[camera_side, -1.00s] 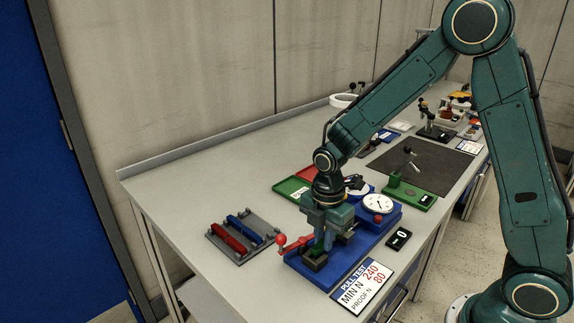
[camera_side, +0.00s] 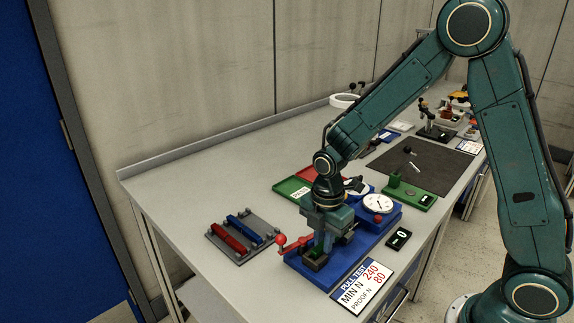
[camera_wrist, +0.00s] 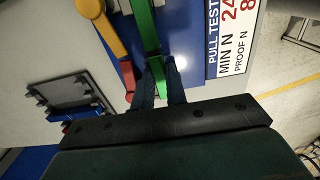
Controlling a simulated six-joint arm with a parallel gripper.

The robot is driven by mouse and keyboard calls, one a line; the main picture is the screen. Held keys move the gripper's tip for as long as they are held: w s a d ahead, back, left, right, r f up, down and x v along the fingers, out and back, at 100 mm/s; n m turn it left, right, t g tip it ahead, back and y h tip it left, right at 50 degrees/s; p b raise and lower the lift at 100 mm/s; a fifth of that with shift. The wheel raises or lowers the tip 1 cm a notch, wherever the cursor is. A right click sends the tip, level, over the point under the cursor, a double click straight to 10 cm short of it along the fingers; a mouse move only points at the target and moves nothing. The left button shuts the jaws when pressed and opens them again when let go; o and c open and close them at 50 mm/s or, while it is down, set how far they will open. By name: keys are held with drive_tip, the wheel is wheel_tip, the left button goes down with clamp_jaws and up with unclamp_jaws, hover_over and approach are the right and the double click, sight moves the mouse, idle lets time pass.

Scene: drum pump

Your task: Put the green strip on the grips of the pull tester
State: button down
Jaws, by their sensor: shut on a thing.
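The pull tester is a blue base (camera_side: 310,279) with a white round dial (camera_side: 378,204), a dark grip block (camera_side: 316,262) and a red lever with a ball (camera_side: 281,239). My gripper (camera_side: 322,246) is low over the near end of the tester. It is shut on the green strip (camera_wrist: 143,30), which runs up from between the fingers in the wrist view. Only a small green part of the strip (camera_side: 318,249) shows in the side view, close to the dark grip block. Whether the strip touches the grips is hidden by my gripper.
A grey rack (camera_side: 222,246) with a red strip (camera_side: 228,239) and a blue strip (camera_side: 245,228) stands left of the tester. A green tray (camera_side: 289,187) and a red tray (camera_side: 308,173) lie behind. A sign (camera_side: 362,286) and a small readout (camera_side: 398,238) lie right.

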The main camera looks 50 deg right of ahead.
drive_tip(key=shift+s+f, duration=0.25)
drive_tip(key=shift+f, duration=0.65)
idle(1.9)
drive_tip(key=c, duration=1.5)
unclamp_jaws()
drive_tip(key=shift+c, duration=0.9)
drive_tip(key=shift+o, duration=0.6)
drive_tip(key=shift+w+r, duration=0.1)
drive_tip(key=shift+r, duration=0.4)
drive_tip(key=shift+w+r, duration=0.2)
drive_tip(key=shift+r, duration=3.4)
